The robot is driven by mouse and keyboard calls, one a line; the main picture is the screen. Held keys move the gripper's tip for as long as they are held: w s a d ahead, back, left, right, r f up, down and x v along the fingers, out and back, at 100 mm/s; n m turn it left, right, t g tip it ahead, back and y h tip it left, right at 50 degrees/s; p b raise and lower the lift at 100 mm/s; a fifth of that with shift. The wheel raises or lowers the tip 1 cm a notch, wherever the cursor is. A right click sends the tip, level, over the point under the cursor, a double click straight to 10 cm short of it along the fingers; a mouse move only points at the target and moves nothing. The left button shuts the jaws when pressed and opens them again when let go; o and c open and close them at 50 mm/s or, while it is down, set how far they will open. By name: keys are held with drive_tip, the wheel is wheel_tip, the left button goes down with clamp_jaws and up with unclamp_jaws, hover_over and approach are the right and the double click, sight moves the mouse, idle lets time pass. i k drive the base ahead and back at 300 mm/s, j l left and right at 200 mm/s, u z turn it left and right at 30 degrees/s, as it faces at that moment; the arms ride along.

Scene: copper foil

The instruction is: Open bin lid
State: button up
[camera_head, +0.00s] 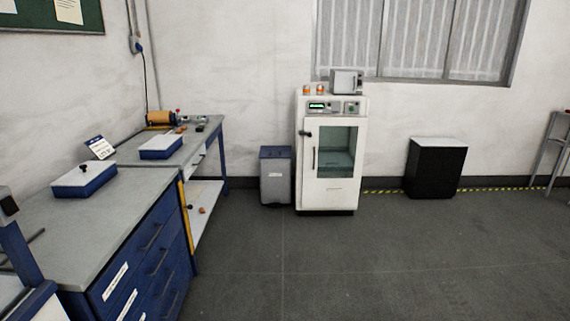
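A grey bin (276,184) stands on the floor against the back wall, between the workbench and a white cabinet. It is upright, with a small pale label on its front. Its dark blue-grey lid (275,153) appears to lie shut on top. A black box-shaped container (436,168) with a flat white top (437,142) stands farther right by the wall; I cannot tell whether that top is a lid. I cannot make out my gripper in this view.
A white cabinet (331,197) with a glass door stands just right of the bin. Blue-framed benches (110,205) with drawers and two lidded blue boxes run along the left. The dark floor (350,265) in the middle and right is clear.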

sight(265, 151)
drive_tip(key=i, duration=3.15)
drive_tip(key=i+j, duration=0.2)
drive_tip(key=i, duration=0.35)
drive_tip(key=i+j, duration=0.2)
drive_tip(key=i, duration=0.35)
drive_tip(key=i+j, duration=0.15)
drive_tip(key=i, duration=0.4)
drive_tip(key=i+j, duration=0.2)
drive_tip(key=i, duration=0.35)
drive_tip(key=i+j, duration=0.2)
drive_tip(key=i, duration=0.35)
drive_tip(key=i+j, duration=0.2)
drive_tip(key=i, duration=0.3)
